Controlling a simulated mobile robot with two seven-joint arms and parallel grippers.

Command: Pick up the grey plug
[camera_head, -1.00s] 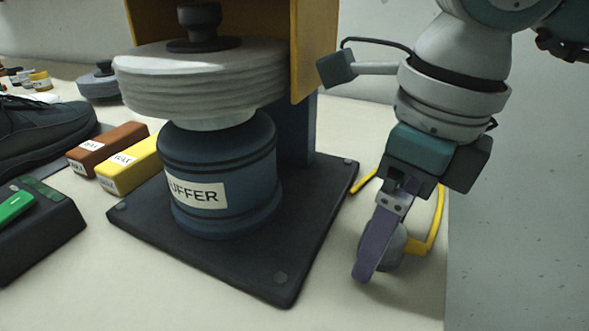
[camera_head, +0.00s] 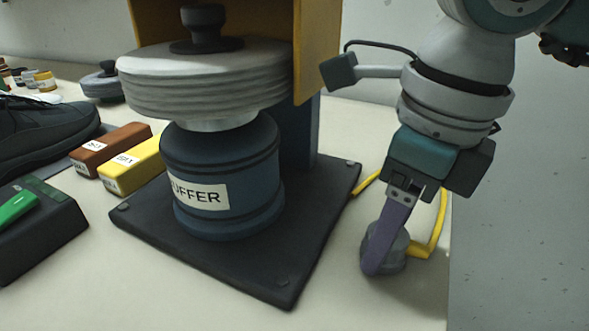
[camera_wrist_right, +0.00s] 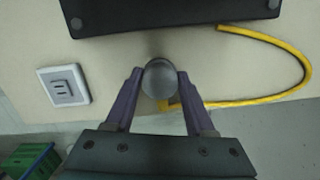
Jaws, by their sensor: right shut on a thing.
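The grey plug (camera_head: 397,250) is at the right end of the table, beside the buffer's base, with a yellow cord running from it. My right gripper (camera_head: 385,255) is shut on the plug, a purple finger covering part of it in the head view. In the right wrist view the round grey plug (camera_wrist_right: 159,79) sits between the two purple fingertips of the right gripper (camera_wrist_right: 160,82). I cannot tell whether the plug still touches the table. My left gripper is not in view.
The buffer (camera_head: 222,175) stands on a dark base plate (camera_head: 270,262) left of the gripper. The yellow cord (camera_wrist_right: 262,101) curves to the base. A white socket plate (camera_wrist_right: 64,86) shows in the wrist view. The table edge is close on the right.

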